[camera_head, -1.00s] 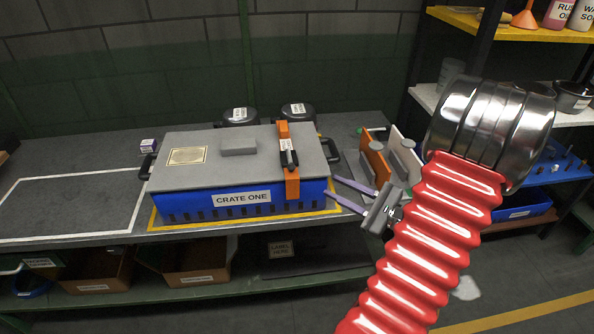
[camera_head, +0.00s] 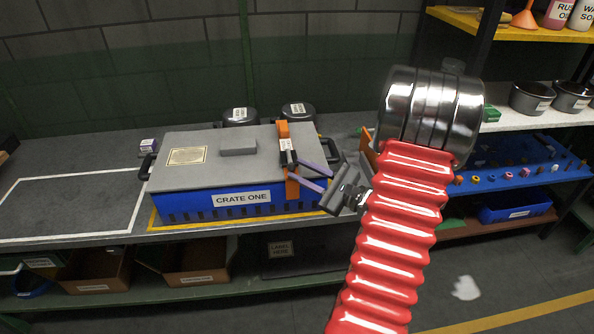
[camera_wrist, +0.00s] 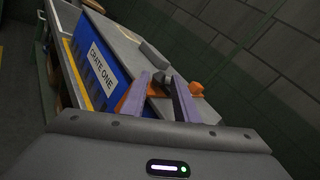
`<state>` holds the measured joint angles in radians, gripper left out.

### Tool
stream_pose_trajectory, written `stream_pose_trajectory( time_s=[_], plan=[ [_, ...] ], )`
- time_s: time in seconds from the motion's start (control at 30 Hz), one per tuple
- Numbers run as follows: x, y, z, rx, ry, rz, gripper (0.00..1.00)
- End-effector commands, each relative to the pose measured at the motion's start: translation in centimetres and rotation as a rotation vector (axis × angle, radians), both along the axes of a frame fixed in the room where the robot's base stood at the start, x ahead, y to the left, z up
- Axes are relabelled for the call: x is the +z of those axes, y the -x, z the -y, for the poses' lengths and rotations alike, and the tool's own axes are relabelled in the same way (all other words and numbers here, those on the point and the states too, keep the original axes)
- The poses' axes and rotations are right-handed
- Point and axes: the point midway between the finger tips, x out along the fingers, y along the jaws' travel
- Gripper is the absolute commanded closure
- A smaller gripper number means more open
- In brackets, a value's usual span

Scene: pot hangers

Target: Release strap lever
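The blue crate labelled CRATE ONE (camera_head: 212,210), with a grey lid, stands on the bench. An orange strap (camera_head: 292,189) runs over its right end and down the front. The dark strap lever (camera_head: 287,157) sits on the strap at the lid's front edge, below a white label. My gripper (camera_head: 294,169) has two purple fingers at the lever's right and front, pointing left. In the wrist view the fingers (camera_wrist: 163,78) are apart, with the dark lever (camera_wrist: 159,80) showing between or just beyond the tips. Contact cannot be told.
Two dark pots (camera_head: 240,116) stand behind the crate. A white outlined area (camera_head: 70,208) of the bench on the left is clear. A shelf rack (camera_head: 520,170) with pots and small parts stands at the right. Boxes (camera_head: 198,262) sit under the bench.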

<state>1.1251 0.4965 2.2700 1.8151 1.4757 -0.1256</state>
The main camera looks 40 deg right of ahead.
Motion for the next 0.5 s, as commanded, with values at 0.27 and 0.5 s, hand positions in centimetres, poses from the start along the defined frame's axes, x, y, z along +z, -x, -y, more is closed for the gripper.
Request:
stream_pose_trajectory(
  time_s=[0.27, 0.5],
  plan=[
    [-0.01, -1.49, -0.35, 0.001, 0.0, 0.0, 0.72],
    [0.01, -1.49, -0.35, 0.001, 0.0, 0.0, 0.73]
  ],
)
